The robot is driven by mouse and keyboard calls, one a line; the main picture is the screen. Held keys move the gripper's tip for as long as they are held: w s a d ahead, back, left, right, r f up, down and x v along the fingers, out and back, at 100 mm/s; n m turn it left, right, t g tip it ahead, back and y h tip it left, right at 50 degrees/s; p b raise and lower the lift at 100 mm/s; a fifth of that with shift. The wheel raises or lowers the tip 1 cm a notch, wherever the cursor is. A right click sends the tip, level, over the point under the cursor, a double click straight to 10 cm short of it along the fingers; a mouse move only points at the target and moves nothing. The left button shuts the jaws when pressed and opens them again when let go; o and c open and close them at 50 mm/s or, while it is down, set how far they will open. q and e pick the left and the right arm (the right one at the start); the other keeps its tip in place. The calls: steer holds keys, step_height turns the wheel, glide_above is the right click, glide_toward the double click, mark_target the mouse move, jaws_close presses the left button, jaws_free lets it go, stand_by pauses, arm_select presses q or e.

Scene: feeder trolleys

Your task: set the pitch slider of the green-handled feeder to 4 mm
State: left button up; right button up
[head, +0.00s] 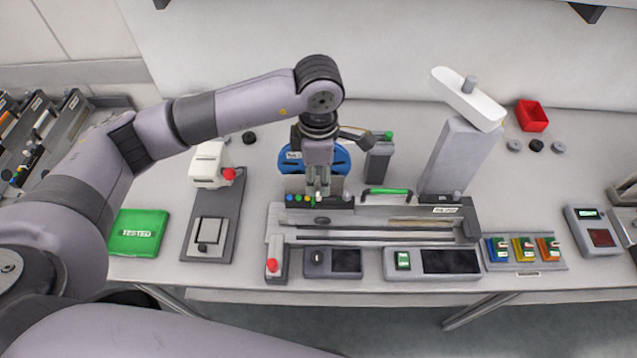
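The green-handled feeder (430,211) lies lengthwise in a grey holder at the middle of the table. Its green handle (388,191) is on top. A row of small coloured buttons (298,198) shows near its left end. My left gripper (318,194) points down just above this left part, beside the buttons. Its fingers are small here, and I cannot tell whether they are open, shut or touching the feeder. I cannot make out the pitch slider or its setting; the gripper covers part of that area. My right gripper is not in view.
A blue reel (336,160) stands behind the gripper. A grey post with a white head (468,98) rises at right. A red-knobbed press (210,165) and a green TESTED mat (139,232) are at left. Small display units (450,261) line the front. A red bin (531,115) sits back right.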

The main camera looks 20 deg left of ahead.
mark_target(319, 197)
arm_select(q)
steer(key=shift+f+p, duration=0.65)
steer(key=shift+f, duration=2.15)
steer(key=shift+c, duration=0.5)
jaws_close()
